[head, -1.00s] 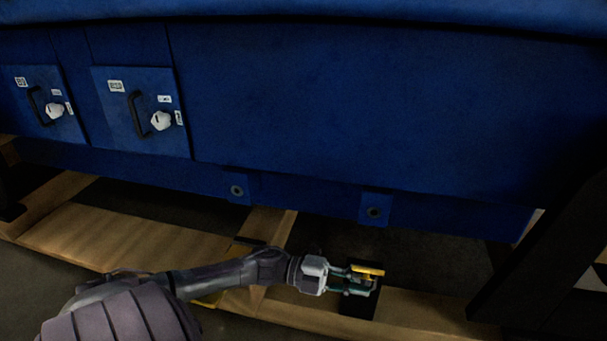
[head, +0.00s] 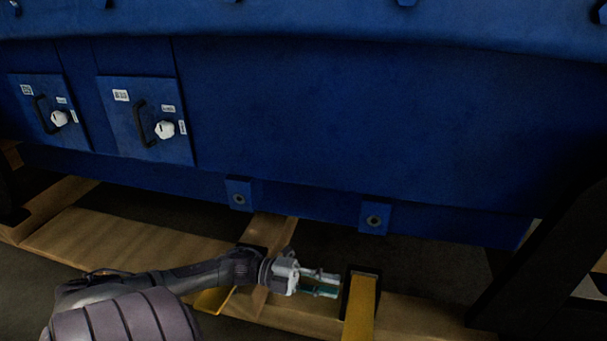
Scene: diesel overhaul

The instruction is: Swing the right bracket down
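The right bracket (head: 360,309) is a yellow flat bar at the lower middle right of the head view. Its far end sits at a black mount (head: 348,283) on the wooden beam, and it runs toward me and out of the bottom edge. My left gripper (head: 339,285) is just left of the bracket's far end, with a narrow gap between its fingers and nothing visible in it. I cannot tell whether a fingertip touches the mount. My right gripper is not in view. Another yellow bracket (head: 213,300) shows further left, partly hidden by my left arm.
A blue housing (head: 350,110) fills the upper view, with two bolted tabs below its edge, one of them a tab (head: 374,218) above the bracket. Two panels with black handles and white knobs are at left. A wooden beam (head: 410,318) runs below; a dark post (head: 530,270) stands at right.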

